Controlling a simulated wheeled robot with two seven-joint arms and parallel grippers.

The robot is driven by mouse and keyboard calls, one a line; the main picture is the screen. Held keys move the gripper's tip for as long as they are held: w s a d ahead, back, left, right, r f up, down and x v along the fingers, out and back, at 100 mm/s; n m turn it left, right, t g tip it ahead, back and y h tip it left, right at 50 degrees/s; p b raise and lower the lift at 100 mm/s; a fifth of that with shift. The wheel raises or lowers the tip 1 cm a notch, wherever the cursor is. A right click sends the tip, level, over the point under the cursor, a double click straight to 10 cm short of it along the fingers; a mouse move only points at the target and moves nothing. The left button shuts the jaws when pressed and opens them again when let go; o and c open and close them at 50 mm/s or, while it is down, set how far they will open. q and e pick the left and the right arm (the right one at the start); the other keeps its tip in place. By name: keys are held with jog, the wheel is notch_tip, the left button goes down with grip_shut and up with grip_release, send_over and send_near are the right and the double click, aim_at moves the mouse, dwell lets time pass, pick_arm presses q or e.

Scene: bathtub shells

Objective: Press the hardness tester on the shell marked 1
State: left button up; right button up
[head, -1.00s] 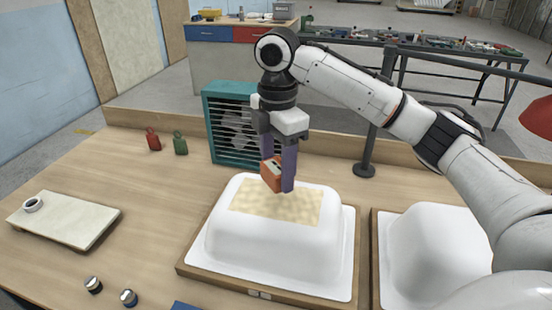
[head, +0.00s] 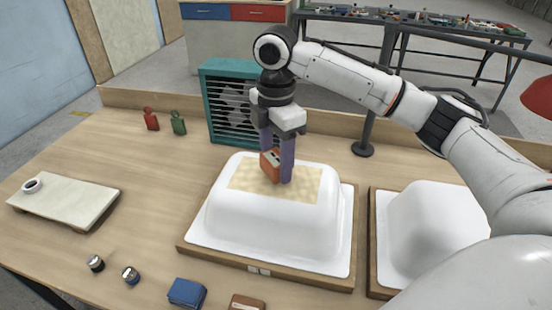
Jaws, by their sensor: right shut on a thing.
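A white bathtub shell (head: 262,215) sits upside down on a wooden-framed board in the middle of the table, with a beige patch (head: 304,189) on its top. A small pale tag (head: 259,270) is on the board's front edge; its marking is too small to read. My right gripper (head: 277,178) is shut on an orange-red block-shaped device, the hardness tester (head: 269,163). It holds the tester over the beige patch, at or very near the surface; I cannot tell if it touches. A second white shell (head: 432,232) stands to the right, partly hidden by my right arm. My left gripper is not in view.
A teal fan box (head: 228,104) stands behind the shell. Red (head: 151,119) and green (head: 178,123) bottles stand at the back left. A pale slab (head: 68,201), two small round pieces (head: 131,275), a blue block (head: 187,292) and a brown block (head: 247,302) lie left and in front.

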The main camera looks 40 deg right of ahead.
aim_at(276, 158)
jog(key=shift+f, duration=0.55)
dwell(1.0)
jog(key=shift+r, duration=0.1)
jog(key=shift+r, duration=3.45)
